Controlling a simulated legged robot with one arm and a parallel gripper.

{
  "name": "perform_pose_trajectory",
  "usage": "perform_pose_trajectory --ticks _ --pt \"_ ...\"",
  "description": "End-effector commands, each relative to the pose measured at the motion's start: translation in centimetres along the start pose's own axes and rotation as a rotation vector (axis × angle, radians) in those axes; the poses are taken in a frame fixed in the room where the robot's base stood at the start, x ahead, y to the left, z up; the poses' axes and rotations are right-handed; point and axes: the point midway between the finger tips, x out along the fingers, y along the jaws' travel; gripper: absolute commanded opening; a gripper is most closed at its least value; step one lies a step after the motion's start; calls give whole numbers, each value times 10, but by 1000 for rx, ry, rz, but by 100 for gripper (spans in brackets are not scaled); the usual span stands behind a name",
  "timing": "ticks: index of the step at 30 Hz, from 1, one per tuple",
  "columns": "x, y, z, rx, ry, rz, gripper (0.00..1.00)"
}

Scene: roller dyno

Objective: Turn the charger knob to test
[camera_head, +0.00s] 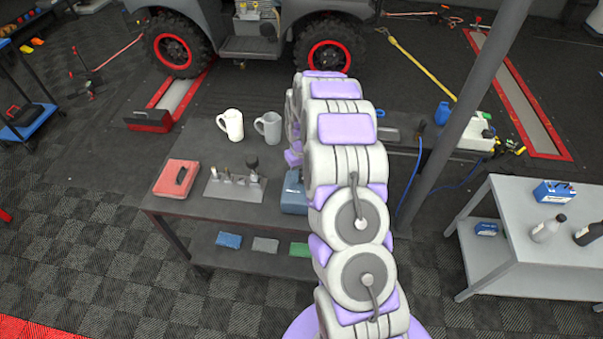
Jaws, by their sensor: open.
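A blue-grey box (293,194), which looks like the charger, sits on the dark workbench (220,207). My arm covers its right side, and no knob can be made out on it. My arm rises from the bottom of the picture and bends down on its far side. A small purple part of my gripper (293,157) shows just above and behind the box in the picture. The rest of the gripper is hidden behind the arm. Its fingertips and any contact with the box cannot be seen.
A red case (176,179), a metal plate with small tools (235,185), a white mug (231,125) and a grey mug (268,128) share the bench. A grey post (462,115) stands to the right. A grey table (545,205) holds bottles. A vehicle is behind.

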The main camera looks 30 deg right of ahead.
Motion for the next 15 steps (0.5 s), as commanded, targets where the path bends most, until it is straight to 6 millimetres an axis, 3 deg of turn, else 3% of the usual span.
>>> perform_pose_trajectory --ticks 15 --pt "-108 1 -2 0 4 1 42"
